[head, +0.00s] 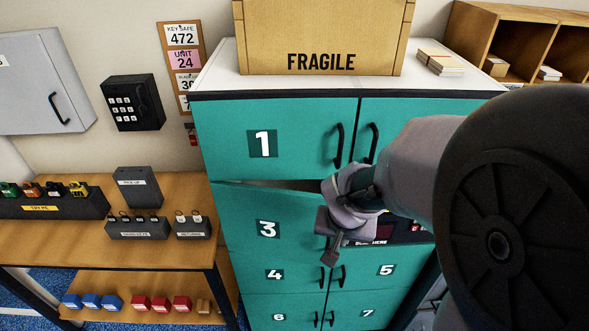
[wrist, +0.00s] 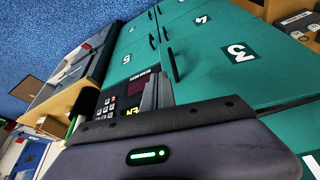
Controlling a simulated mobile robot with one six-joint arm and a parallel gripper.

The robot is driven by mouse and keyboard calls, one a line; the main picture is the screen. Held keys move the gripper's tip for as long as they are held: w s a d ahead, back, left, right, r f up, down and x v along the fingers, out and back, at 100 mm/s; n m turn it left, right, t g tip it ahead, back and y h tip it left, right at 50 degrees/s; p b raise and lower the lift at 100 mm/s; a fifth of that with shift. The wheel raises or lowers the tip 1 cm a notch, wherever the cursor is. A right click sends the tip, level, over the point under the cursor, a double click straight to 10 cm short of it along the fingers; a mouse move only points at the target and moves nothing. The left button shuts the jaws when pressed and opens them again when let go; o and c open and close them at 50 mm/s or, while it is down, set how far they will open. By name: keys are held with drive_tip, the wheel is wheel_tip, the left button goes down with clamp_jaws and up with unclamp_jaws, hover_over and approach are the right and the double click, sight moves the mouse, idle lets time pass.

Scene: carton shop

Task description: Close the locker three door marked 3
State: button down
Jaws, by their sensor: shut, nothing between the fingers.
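The teal locker door marked 3 (head: 267,230) is on the left column in the head view, below door 1. A dark wedge-shaped gap shows along its top edge, so it stands slightly ajar. In the wrist view the same door (wrist: 238,50) appears turned sideways, with a black handle (wrist: 172,65) by its edge. My gripper (head: 328,256) is shut and empty in front of the right edge of door 3, hiding its handle in the head view. I cannot tell whether it touches the door.
Door 1 (head: 262,143) above and door 4 (head: 275,274) below look shut. A dark keypad panel (wrist: 112,105) sits right of door 3. A FRAGILE carton (head: 320,40) rests on the locker top. A wooden desk (head: 185,190) with small holders stands to the left.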

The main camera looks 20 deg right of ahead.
drive_tip(key=w+d+f, duration=0.3)
drive_tip(key=w+f, duration=0.2)
drive_tip(key=f, duration=0.1)
drive_tip(key=shift+w+d+f, duration=0.15)
drive_tip(key=shift+w+f, duration=0.15)
drive_tip(key=shift+w, duration=0.05)
drive_tip(key=w+d+p, duration=0.1)
drive_tip(key=w+d, duration=0.2)
drive_tip(key=w, duration=0.3)
drive_tip(key=shift+d+p, duration=0.15)
drive_tip(key=shift+p, duration=0.15)
